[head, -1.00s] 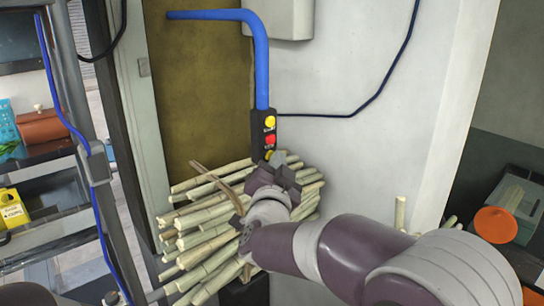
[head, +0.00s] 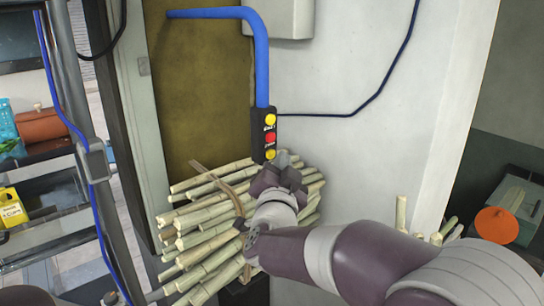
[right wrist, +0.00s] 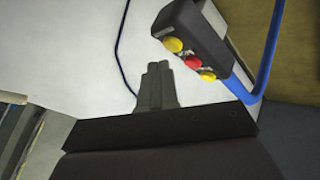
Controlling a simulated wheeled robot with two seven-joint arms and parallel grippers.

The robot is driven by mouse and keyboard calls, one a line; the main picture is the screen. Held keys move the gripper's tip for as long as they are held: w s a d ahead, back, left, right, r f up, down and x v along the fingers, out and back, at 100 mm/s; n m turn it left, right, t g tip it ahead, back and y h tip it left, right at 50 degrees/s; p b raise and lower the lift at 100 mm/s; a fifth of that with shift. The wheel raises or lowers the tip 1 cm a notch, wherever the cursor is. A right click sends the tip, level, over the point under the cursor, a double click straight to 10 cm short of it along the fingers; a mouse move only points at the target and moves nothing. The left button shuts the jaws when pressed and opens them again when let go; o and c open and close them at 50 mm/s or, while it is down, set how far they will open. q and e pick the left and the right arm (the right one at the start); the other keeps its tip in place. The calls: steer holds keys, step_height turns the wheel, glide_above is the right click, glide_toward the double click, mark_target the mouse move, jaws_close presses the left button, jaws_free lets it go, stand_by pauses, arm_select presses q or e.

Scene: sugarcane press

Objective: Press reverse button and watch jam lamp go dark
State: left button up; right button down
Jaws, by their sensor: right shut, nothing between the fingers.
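A black control box (head: 257,135) hangs on the end of a bent blue pipe (head: 262,60). It carries a yellow button (head: 270,120) at the top, a red button (head: 270,138) in the middle and a yellow button (head: 270,154) at the bottom. The labels are too small to read, so I cannot tell which is reverse. My right gripper (head: 284,160) is shut and empty, just below and right of the bottom button. In the right wrist view its fingertips (right wrist: 157,68) are apart from the box (right wrist: 195,32). I cannot identify a jam lamp. My left gripper is not in view.
A bundle of cane stalks (head: 200,222) lies below the box, behind my right arm. A white wall (head: 340,75) stands behind, with a dark blue cable (head: 385,80). A grey post (head: 82,110) stands at left. An orange round object (head: 497,225) is at far right.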

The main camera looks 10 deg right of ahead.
steer(key=s+d, duration=0.1)
steer(key=s+b, duration=0.1)
steer(key=s+d+b, duration=0.1)
steer(key=s, duration=0.1)
steer(key=shift+d, duration=0.35)
stand_by(0.6)
